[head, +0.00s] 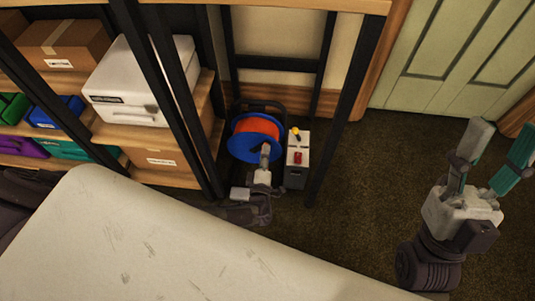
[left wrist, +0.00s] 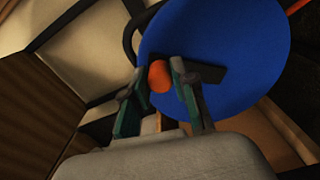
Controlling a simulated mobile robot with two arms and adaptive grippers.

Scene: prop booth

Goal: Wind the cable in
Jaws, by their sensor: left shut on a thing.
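The cable reel stands on the floor under the shelf frame, with a blue flange (head: 240,147) and orange-red cable (head: 257,126) wound on its drum. In the left wrist view the blue flange (left wrist: 225,45) fills the upper right. An orange knob (left wrist: 159,77) in front of the flange sits between the fingers of my left gripper (left wrist: 160,70), which is shut on it. In the head view my left gripper (head: 265,152) covers part of the reel's front. My right gripper (head: 496,150) is open and empty at the far right. The cable's free end is not visible.
A grey box (head: 296,177) with yellow and red parts on top stands right of the reel. Black posts (head: 345,105) and shelves with boxes (head: 150,75) flank it. A pale surface (head: 150,235) fills the foreground. Carpet (head: 370,170) to the right is clear.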

